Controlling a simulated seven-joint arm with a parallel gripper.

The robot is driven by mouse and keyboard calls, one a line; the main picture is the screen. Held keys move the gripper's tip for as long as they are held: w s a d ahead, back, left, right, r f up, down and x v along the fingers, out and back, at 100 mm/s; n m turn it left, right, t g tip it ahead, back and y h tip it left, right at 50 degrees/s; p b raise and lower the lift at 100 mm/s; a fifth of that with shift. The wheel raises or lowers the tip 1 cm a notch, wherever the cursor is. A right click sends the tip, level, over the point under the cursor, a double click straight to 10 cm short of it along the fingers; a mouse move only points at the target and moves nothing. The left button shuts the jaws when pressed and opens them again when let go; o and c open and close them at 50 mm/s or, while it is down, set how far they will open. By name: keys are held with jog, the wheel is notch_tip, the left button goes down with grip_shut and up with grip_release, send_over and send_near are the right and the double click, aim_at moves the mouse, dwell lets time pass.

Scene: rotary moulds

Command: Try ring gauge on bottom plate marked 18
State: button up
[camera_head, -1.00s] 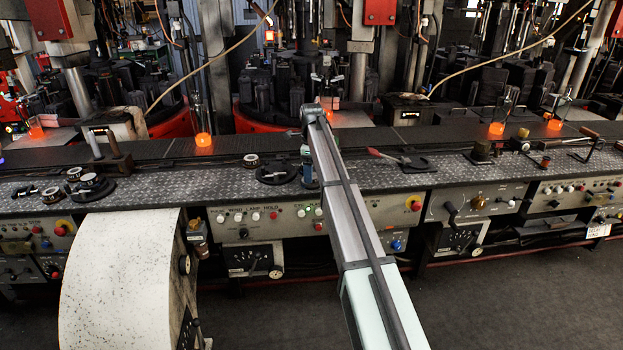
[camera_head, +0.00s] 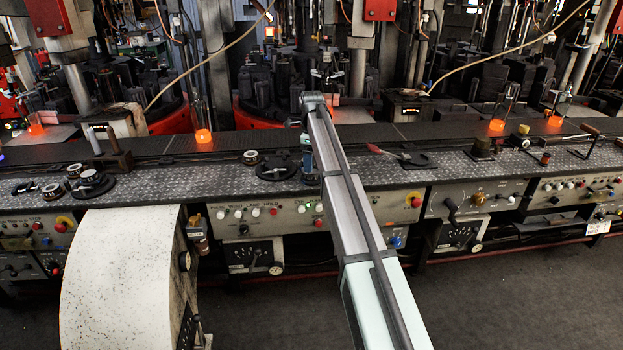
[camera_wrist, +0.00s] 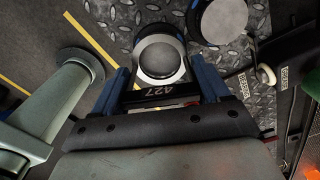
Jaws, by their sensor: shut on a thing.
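In the wrist view my gripper (camera_wrist: 163,88) has its two blue fingers shut on a dark piece marked 427 (camera_wrist: 165,96). I cannot tell from its visible edge whether this is the ring gauge. A round grey-faced disc with a dark surround (camera_wrist: 158,58) shows just beyond the fingers, and I cannot tell whether the held piece touches it. A second grey disc (camera_wrist: 220,18) lies farther off. In the head view my gripper (camera_head: 307,170) is low over the patterned bench, partly behind my arm. No mark 18 is readable.
A small dark-sided puck (camera_head: 250,157) and a black round stand (camera_head: 277,168) lie left of my gripper. More round pieces (camera_head: 90,177) stand at the bench's left. A red-handled tool (camera_head: 376,149) lies to the right. Glowing orange glass (camera_head: 203,136) stands behind.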

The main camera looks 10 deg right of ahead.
jog(key=shift+r, duration=2.35)
